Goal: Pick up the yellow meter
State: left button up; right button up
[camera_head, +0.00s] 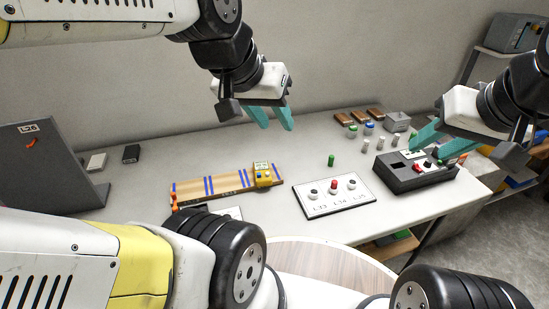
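The yellow meter (263,175) stands upright at the right end of a wooden board with blue stripes (212,186). Its pale greenish display faces up and toward me. My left gripper (275,118) is above and behind the meter, apart from it, with its two teal fingers spread and nothing between them. My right gripper (432,144) is at the right, over the dark grey box (393,176). Its teal fingers are spread apart, and I see nothing held between them.
A white panel with knobs (318,205) lies right of the meter. A green cylinder (331,160) and several small parts stand behind it. A dark upright panel (45,168) stands at the left.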

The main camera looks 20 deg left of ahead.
aim_at(262, 166)
jog(key=u, duration=1.15)
jog(key=k+l+u, duration=0.1)
jog(key=l+u, duration=0.15)
jog(key=k+l+u, duration=0.25)
jog(key=i+l, duration=0.1)
jog(key=i, duration=0.25)
